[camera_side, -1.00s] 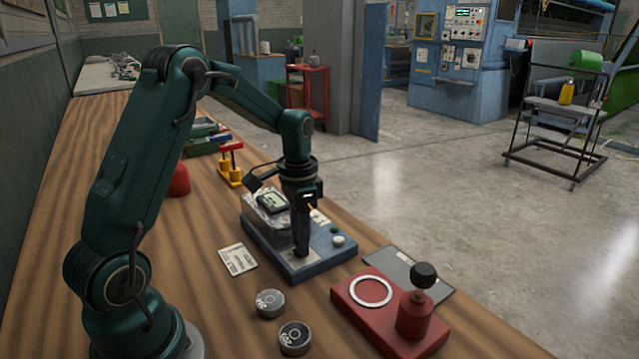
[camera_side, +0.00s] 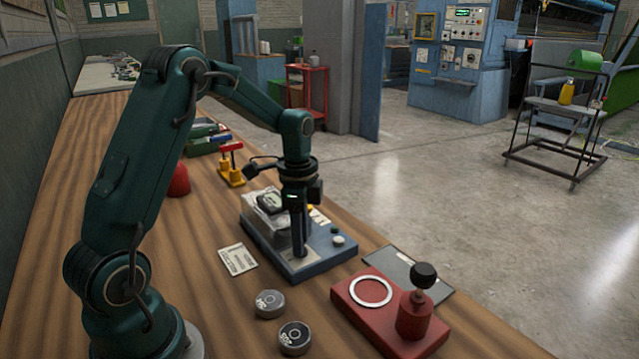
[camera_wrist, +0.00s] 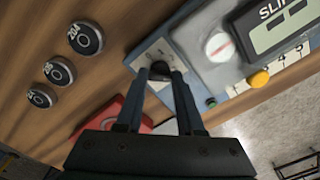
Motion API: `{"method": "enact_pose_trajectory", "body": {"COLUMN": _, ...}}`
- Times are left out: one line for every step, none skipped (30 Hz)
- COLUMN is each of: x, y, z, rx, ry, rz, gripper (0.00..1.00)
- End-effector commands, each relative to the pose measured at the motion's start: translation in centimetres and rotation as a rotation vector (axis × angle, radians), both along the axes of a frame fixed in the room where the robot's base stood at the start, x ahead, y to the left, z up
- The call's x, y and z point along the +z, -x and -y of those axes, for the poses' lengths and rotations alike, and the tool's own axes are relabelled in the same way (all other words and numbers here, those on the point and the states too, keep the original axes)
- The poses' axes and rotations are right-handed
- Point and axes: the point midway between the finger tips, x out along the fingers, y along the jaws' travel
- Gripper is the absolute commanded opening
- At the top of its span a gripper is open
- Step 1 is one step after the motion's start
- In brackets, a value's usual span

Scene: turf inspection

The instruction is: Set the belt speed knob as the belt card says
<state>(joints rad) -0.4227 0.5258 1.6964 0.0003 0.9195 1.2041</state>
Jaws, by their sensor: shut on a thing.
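A blue instrument box (camera_side: 318,262) stands on the bench with a pale dial plate on its near end. The belt speed knob (camera_wrist: 160,68) is a small dark knob on that plate. My gripper (camera_side: 300,254) points straight down at the plate. In the wrist view its two fingers are closed on the knob, one on each side. The knob's pointer and most of the scale are hidden or too small to read. A white printed card (camera_side: 238,259), perhaps the belt card, lies flat left of the box; its print is not legible.
Round numbered discs (camera_side: 270,303) lie on the bench in front of the box. A red base (camera_side: 350,298) with a black-knobbed post and white ring stands to the right. A display marked "SLI..." (camera_wrist: 280,28) and a yellow button (camera_wrist: 259,79) are close to my fingers.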

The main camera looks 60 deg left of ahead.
Motion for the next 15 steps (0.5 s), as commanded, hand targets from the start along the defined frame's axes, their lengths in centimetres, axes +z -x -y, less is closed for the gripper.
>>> {"method": "enact_pose_trajectory", "body": {"x": 0.16, "y": -0.04, "z": 0.01, "rx": -0.002, "ry": 0.0, "rz": 0.003, "gripper": 0.0}}
{"method": "enact_pose_trajectory", "body": {"x": 0.16, "y": -0.04, "z": 0.01, "rx": -0.003, "ry": 0.0, "rz": 0.003, "gripper": 0.0}}
{"method": "enact_pose_trajectory", "body": {"x": 0.16, "y": -0.04, "z": 0.01, "rx": -0.004, "ry": 0.0, "rz": 0.003, "gripper": 0.0}}
{"method": "enact_pose_trajectory", "body": {"x": 0.16, "y": -0.04, "z": 0.01, "rx": -0.005, "ry": 0.0, "rz": 0.003, "gripper": 0.0}}
{"method": "enact_pose_trajectory", "body": {"x": 0.16, "y": -0.04, "z": 0.01, "rx": -0.005, "ry": 0.001, "rz": 0.002, "gripper": 0.0}}
{"method": "enact_pose_trajectory", "body": {"x": 0.16, "y": -0.04, "z": 0.01, "rx": -0.005, "ry": 0.001, "rz": 0.002, "gripper": 0.0}}
{"method": "enact_pose_trajectory", "body": {"x": 0.16, "y": -0.04, "z": 0.01, "rx": -0.004, "ry": 0.001, "rz": 0.002, "gripper": 0.0}}
{"method": "enact_pose_trajectory", "body": {"x": 0.16, "y": -0.04, "z": 0.01, "rx": -0.004, "ry": 0.001, "rz": 0.002, "gripper": 0.0}}
{"method": "enact_pose_trajectory", "body": {"x": 0.16, "y": -0.04, "z": 0.01, "rx": -0.004, "ry": 0.001, "rz": 0.002, "gripper": 0.0}}
{"method": "enact_pose_trajectory", "body": {"x": 0.16, "y": -0.04, "z": 0.01, "rx": -0.004, "ry": 0.001, "rz": 0.002, "gripper": 0.0}}
{"method": "enact_pose_trajectory", "body": {"x": 0.16, "y": -0.04, "z": 0.01, "rx": -0.004, "ry": 0.001, "rz": 0.002, "gripper": 0.0}}
{"method": "enact_pose_trajectory", "body": {"x": 0.16, "y": -0.04, "z": 0.01, "rx": -0.004, "ry": 0.001, "rz": 0.002, "gripper": 0.0}}
{"method": "enact_pose_trajectory", "body": {"x": 0.16, "y": -0.04, "z": 0.01, "rx": -0.004, "ry": 0.001, "rz": 0.002, "gripper": 0.48}}
{"method": "enact_pose_trajectory", "body": {"x": 0.16, "y": -0.04, "z": 0.01, "rx": -0.004, "ry": 0.0, "rz": 0.003, "gripper": 0.6}}
{"method": "enact_pose_trajectory", "body": {"x": 0.14, "y": -0.04, "z": 0.01, "rx": -0.004, "ry": 0.001, "rz": 0.002, "gripper": 0.67}}
